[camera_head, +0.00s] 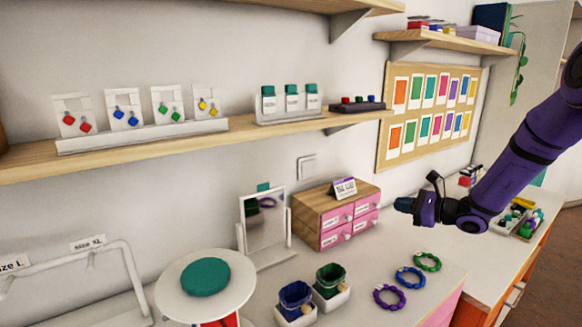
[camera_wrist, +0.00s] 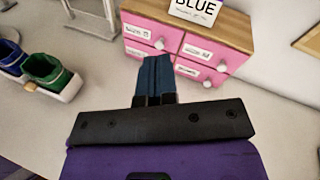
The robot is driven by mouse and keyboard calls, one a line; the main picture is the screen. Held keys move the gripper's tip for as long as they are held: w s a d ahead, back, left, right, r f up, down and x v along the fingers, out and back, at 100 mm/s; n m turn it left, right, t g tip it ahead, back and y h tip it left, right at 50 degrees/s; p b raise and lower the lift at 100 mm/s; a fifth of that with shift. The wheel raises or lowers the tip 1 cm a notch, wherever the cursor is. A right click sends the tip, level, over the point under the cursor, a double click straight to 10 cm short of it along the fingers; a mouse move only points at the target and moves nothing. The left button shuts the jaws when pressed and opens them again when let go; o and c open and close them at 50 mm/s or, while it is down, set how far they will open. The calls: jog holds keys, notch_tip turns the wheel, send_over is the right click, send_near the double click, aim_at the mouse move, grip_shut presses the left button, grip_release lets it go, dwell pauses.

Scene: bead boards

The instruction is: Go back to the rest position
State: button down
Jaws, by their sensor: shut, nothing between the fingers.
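My gripper (camera_head: 402,205) is at the end of my purple arm, raised above the white counter, to the right of the small pink drawer cabinet in the head view. In the wrist view my gripper (camera_wrist: 155,68) shows its two dark blue fingers pressed together, with nothing between them. The fingers point toward the pink drawer cabinet (camera_wrist: 205,62), which has white labels, round knobs and a wooden top. All of its drawers that show look closed.
On the counter stand a mirror (camera_head: 265,224), a round white stand (camera_head: 170,286) with a teal pad, and blue (camera_head: 295,299) and green (camera_head: 331,279) pouches in white holders. Purple (camera_head: 389,297), blue (camera_head: 410,278) and green (camera_head: 428,261) bracelets lie in front. A shelf (camera_head: 30,160) runs above.

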jog(key=s+a+r+n+g+h, duration=0.2)
jog(key=s+a+r+n+g, duration=0.25)
jog(key=s+r+n, duration=0.35)
jog(key=s+a+r+n+g+h, duration=0.1)
jog(key=s+a+r+n+g, duration=0.3)
jog(key=s, duration=0.7)
jog(key=s+d+r+n+t+h, duration=0.1)
jog(key=s+d+r+n+h, duration=0.1)
jog(key=s, duration=0.5)
jog(key=s+d+r+n+t+h, duration=0.1)
jog(key=s+n+h, duration=0.3)
jog(key=s, duration=0.4)
jog(key=s+d+r+n+t+h, duration=0.1)
jog(key=s+d+r+n+h, duration=0.2)
jog(key=s, duration=0.4)
jog(key=shift+s+d+r+n+h, duration=0.15)
jog(key=shift+s+r+n+h, duration=0.15)
jog(key=shift+r+n, duration=0.25)
